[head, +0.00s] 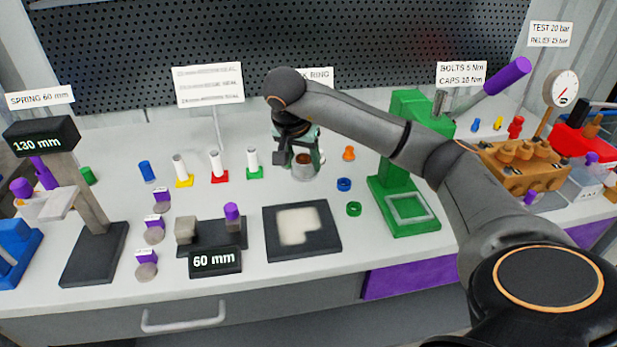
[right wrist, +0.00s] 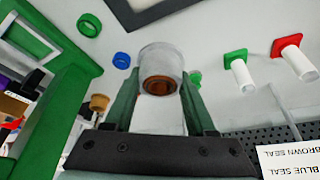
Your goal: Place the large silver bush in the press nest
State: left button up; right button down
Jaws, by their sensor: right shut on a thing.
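The large silver bush (head: 304,170) is a short grey cylinder with a brown inside at its end. My right gripper (head: 301,154) is shut on it near the back middle of the bench. In the right wrist view the bush (right wrist: 162,57) sits between the two green fingers (right wrist: 160,88). I cannot tell whether its bottom touches the bench. The green press (head: 408,105) stands to the right, with a purple-handled lever. Its nest (head: 407,207), a pale square frame on the green base, looks empty. My left gripper is not in view.
A blue ring (head: 344,184), a green ring (head: 354,209) and an orange part (head: 348,153) lie between bush and press. White posts, such as the green-based one (head: 253,162), stand left. A dark-framed mat (head: 325,247) lies in front. A brown pump block (head: 527,165) is right of the press.

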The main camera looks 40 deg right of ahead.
aim_at(306, 165)
jog(key=f, duration=0.1)
jog(key=w+d+f, duration=0.1)
jog(key=d+f, duration=0.1)
jog(key=shift+w+d+f, duration=0.2)
jog(key=shift+w+f, duration=0.2)
jog(key=shift+a+x, duration=0.2)
jog(key=shift+x, duration=0.75)
jog(key=shift+a+x, duration=0.15)
jog(key=shift+x, duration=0.8)
jog(key=shift+s+f, duration=0.1)
jog(key=shift+f, duration=0.05)
jog(key=shift+f, duration=0.15)
jog(key=shift+c, duration=1.1)
grip_release()
